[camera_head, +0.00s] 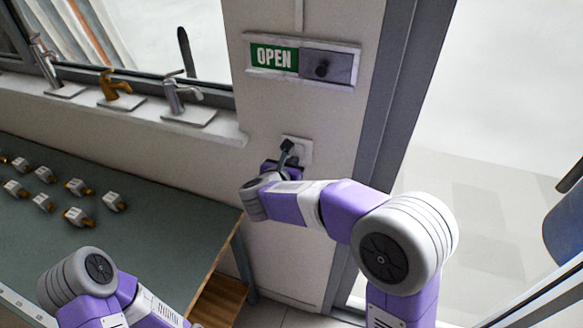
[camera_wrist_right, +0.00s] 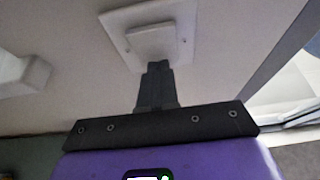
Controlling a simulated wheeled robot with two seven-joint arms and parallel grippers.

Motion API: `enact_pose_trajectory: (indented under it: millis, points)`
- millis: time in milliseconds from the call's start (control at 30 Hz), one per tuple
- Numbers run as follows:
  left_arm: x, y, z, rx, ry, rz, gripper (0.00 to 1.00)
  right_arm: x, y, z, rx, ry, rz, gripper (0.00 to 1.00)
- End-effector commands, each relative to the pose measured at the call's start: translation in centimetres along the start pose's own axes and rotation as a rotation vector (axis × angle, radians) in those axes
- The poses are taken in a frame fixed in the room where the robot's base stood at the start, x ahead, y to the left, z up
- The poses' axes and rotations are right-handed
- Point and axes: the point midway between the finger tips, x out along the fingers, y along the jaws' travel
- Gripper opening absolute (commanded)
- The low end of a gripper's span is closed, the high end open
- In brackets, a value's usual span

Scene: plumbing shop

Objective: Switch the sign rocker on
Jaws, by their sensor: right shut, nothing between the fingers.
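The sign rocker is a white switch on a square wall plate (camera_head: 304,150), below the OPEN sign (camera_head: 274,57). In the right wrist view the rocker (camera_wrist_right: 150,40) sits in the middle of its plate (camera_wrist_right: 117,20). My right gripper (camera_head: 287,146) is shut and empty, its fingertips right at the rocker. In the right wrist view the fingertips (camera_wrist_right: 158,66) overlap the rocker's lower edge; whether they touch it I cannot tell. The gripper hides part of the plate in the head view. My left arm shows at the bottom left, but its gripper is out of view.
A windowsill (camera_head: 225,131) with several taps stands left of the switch. Below it a green table (camera_head: 150,215) holds several small fittings. A grey door frame (camera_head: 385,120) is close on the right. A sign slider panel (camera_head: 328,66) is above the switch.

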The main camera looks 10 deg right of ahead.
Motion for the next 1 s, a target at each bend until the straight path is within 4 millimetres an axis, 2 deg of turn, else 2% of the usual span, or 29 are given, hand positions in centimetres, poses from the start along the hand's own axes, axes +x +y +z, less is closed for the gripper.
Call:
enact_pose_trajectory:
  millis: [600,1000]
  points:
    - [-0.9,0.4,0.0,0.001,0.002,0.001,0.50,-0.7,0.0,1.8,0.003,-0.001,0.000,0.00]
    - [-0.7,0.3,0.0,0.001,0.002,0.001,0.50,-1.0,0.1,1.6,0.001,0.000,0.002,0.00]
